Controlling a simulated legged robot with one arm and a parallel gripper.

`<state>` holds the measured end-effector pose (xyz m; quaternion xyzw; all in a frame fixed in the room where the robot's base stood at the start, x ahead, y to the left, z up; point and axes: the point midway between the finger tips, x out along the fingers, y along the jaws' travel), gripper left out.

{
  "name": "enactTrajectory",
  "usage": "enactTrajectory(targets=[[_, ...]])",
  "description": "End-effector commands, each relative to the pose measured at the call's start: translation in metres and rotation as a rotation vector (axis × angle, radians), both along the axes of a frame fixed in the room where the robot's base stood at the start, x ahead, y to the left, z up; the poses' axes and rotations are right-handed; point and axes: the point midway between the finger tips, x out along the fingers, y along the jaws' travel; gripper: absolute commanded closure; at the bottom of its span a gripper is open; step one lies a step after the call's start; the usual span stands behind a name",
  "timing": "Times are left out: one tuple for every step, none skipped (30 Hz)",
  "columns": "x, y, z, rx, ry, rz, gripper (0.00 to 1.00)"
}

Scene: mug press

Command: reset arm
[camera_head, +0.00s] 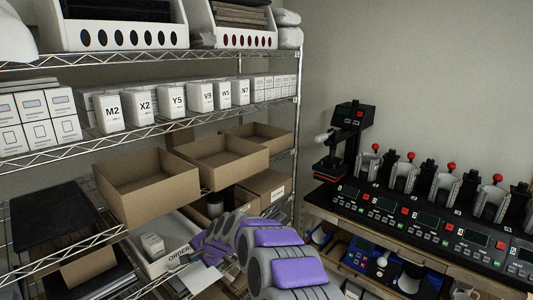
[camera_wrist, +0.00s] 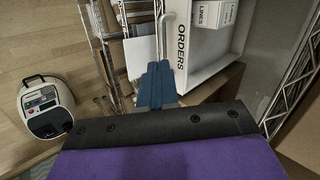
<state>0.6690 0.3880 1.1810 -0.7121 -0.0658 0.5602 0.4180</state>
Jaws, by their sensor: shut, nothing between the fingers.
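My arm, grey with purple pads, reaches from the bottom middle of the head view toward the wire shelf (camera_head: 298,130). My gripper (camera_head: 200,245) is at the left end of the arm, in front of the shelf's lower level. In the wrist view my gripper (camera_wrist: 158,72) shows as blue fingers that are closed together with nothing between them. A white tray marked ORDERS (camera_wrist: 228,65) lies just beyond and to the right of the fingers; it also shows in the head view (camera_head: 172,262), partly hidden by my arm.
Open cardboard boxes (camera_head: 147,190) stand on the shelf above my gripper. A row of mug presses (camera_head: 440,235) and a black heat press (camera_head: 350,135) stand on the bench at right. A white-and-black device (camera_wrist: 47,107) sits on the wooden floor.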

Motion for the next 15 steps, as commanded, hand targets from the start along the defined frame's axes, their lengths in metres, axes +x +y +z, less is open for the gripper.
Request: enactTrajectory(targets=[[-0.011,-0.013,0.010,-0.012,-0.001,0.025,1.00],[-0.019,-0.020,0.013,-0.025,0.004,0.045,1.00],[-0.028,-0.029,0.019,-0.040,0.005,0.067,1.00],[-0.035,-0.035,0.024,-0.051,0.007,0.085,1.00],[-0.044,-0.042,0.026,-0.066,0.010,0.105,1.00],[-0.055,-0.050,0.029,-0.085,0.016,0.129,1.00],[-0.063,-0.056,0.033,-0.098,0.016,0.146,1.00],[-0.071,-0.063,0.036,-0.115,0.015,0.163,1.00],[-0.082,-0.072,0.038,-0.135,0.019,0.186,1.00],[-0.092,-0.079,0.040,-0.149,0.023,0.203,1.00],[-0.101,-0.086,0.042,-0.164,0.028,0.221,1.00],[-0.113,-0.097,0.045,-0.185,0.030,0.242,1.00],[-0.122,-0.105,0.047,-0.199,0.031,0.258,1.00],[-0.132,-0.113,0.049,-0.215,0.034,0.273,1.00],[-0.145,-0.124,0.049,-0.238,0.041,0.294,1.00]])
